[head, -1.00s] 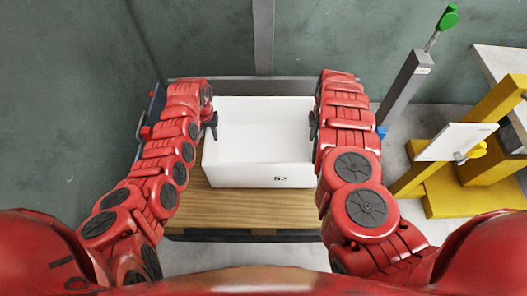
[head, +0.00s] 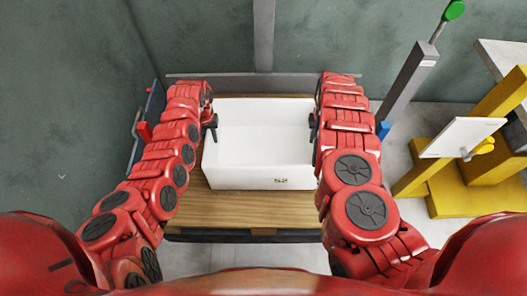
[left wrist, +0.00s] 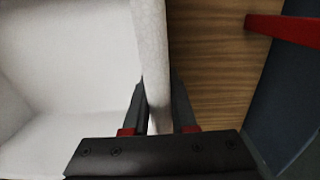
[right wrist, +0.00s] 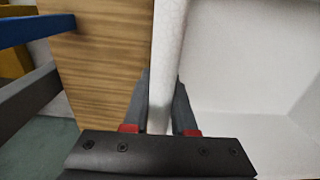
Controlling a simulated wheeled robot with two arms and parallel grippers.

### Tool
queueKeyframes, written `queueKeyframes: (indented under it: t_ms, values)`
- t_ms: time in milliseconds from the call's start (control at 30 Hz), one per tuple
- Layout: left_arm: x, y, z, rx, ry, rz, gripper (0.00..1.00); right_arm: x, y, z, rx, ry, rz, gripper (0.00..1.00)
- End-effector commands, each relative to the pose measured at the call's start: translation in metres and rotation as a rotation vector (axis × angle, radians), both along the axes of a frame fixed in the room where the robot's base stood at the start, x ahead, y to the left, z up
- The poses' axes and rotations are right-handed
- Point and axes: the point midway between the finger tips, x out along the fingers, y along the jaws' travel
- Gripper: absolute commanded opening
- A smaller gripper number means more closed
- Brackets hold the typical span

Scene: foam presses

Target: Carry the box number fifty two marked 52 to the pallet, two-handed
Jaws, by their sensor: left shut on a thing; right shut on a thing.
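The box is a white, open-topped, empty tub (head: 262,150) in the middle of the head view, with a small dark mark on its front face too blurred to read surely. My left gripper (head: 211,122) is shut on its left side wall; in the left wrist view the fingers (left wrist: 157,115) straddle that wall (left wrist: 152,50). My right gripper (head: 313,124) is shut on the right side wall, mostly hidden by its arm; in the right wrist view its fingers (right wrist: 160,115) straddle the wall (right wrist: 168,45). The box looks level. I cannot tell whether its bottom touches the wood below.
A wooden surface (head: 240,212) lies under and in front of the box. A green wall stands behind. To the right are a grey post (head: 408,85) with a green-knobbed lever (head: 455,10), a yellow stand (head: 450,190) and a white panel (head: 462,137).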

Motion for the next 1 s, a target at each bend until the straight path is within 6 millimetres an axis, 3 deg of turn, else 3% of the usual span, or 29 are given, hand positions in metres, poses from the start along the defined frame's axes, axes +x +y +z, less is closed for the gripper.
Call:
queueKeyframes:
  t_ms: [100,133,300,733,1000]
  values:
    - [0.000,0.003,-0.015,0.004,0.000,0.003,0.00,0.000,-0.002,-0.015,-0.002,-0.001,-0.002,0.00]
    - [0.000,0.003,-0.011,0.004,0.000,0.003,0.29,0.000,-0.002,-0.011,-0.002,-0.001,-0.002,0.28]
    - [0.000,0.002,-0.009,0.003,0.000,0.002,0.55,0.000,-0.001,-0.009,-0.001,-0.001,-0.001,0.55]
    - [0.000,0.000,-0.001,0.001,0.001,0.000,0.55,0.000,0.000,-0.009,0.000,0.000,0.000,0.55]
    - [0.002,0.000,0.044,0.001,-0.004,0.002,0.55,0.000,0.000,-0.009,0.000,0.000,0.000,0.55]
